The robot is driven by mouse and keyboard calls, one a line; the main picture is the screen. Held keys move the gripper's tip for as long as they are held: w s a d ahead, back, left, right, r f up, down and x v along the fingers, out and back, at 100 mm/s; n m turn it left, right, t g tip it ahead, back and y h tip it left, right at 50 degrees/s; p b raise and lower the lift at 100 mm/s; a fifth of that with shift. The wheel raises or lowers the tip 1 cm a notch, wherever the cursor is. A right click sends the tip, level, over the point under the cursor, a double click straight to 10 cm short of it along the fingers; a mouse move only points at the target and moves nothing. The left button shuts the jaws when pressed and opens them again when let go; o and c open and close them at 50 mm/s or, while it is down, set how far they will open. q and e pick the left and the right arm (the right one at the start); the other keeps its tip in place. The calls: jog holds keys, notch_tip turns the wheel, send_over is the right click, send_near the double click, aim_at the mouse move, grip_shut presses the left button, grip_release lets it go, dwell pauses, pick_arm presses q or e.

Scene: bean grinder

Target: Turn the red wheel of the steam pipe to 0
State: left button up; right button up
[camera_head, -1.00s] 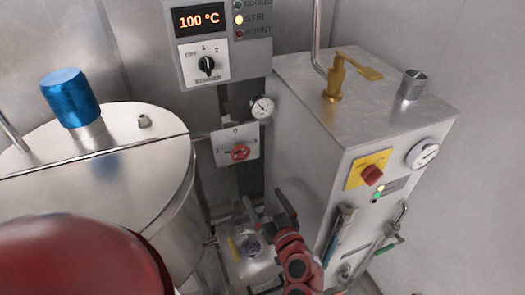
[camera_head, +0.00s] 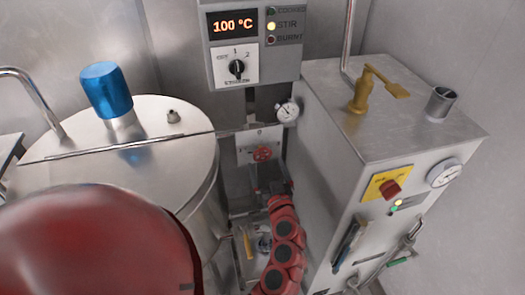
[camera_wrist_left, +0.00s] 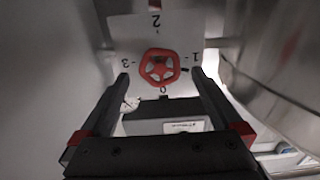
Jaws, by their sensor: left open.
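The red wheel (camera_head: 262,154) is mounted on a pale plate (camera_head: 245,146) on the pipe, between the steel kettle and the box-shaped machine. In the left wrist view the wheel (camera_wrist_left: 160,67) faces me, with the plate's marks 0, 1, 2 and 3 around it, seen upside down. I cannot tell which mark the wheel points to. My left gripper (camera_head: 268,181) is just below the wheel in the head view. In the left wrist view its open fingers (camera_wrist_left: 160,74) stand on either side of the wheel, with nothing visibly held. My right gripper is not in view.
The steel kettle (camera_head: 150,170) with a blue cap (camera_head: 106,88) stands left. The steel machine (camera_head: 335,165) with a brass tap (camera_head: 366,90) stands close on the right. A gauge (camera_head: 287,111) is above the wheel. The gap between them is narrow.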

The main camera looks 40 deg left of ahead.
aim_at(263, 157)
pick_arm(q)
jog(key=p+x, duration=0.1)
jog(key=x, duration=0.3)
jog(key=shift+w+a+r, duration=0.1)
jog(key=shift+w+a, duration=0.05)
jog(key=shift+a, duration=0.05)
jog(key=shift+w+a, duration=0.35)
